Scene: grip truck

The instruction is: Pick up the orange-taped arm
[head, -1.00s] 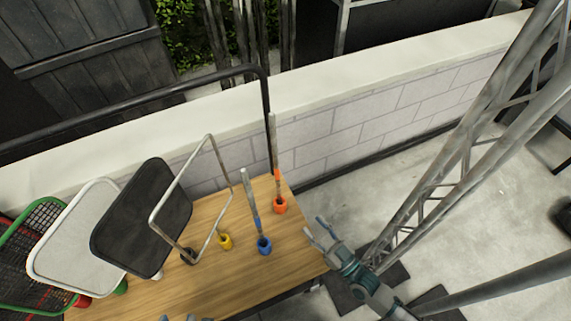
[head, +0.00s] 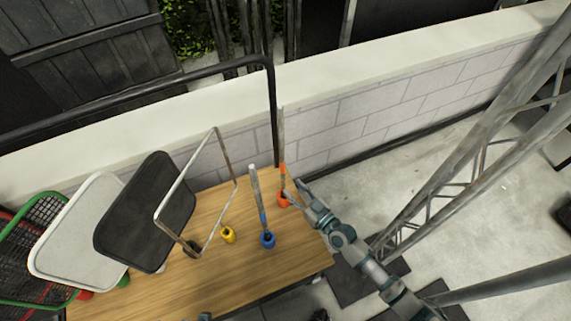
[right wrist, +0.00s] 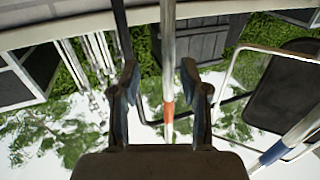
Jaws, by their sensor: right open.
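The orange-taped arm (head: 282,145) is a thin grey pole with a band of orange tape. It stands upright in an orange holder (head: 284,200) at the right end of the wooden table. My right gripper (head: 293,188) is open at the pole, just above the holder. In the right wrist view the pole (right wrist: 168,50) runs between the two open fingers (right wrist: 159,75), with its orange tape (right wrist: 168,115) showing between them. The fingers appear apart from the pole. A small teal piece at the bottom edge of the head view may be my left gripper; its jaws cannot be made out.
A blue-taped pole (head: 258,205) stands in a blue holder left of the orange one. A yellow holder (head: 228,235) and several framed panels, including a black one (head: 145,212), fill the table's left. A white-capped wall (head: 360,65) runs behind; a metal truss (head: 480,130) stands right.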

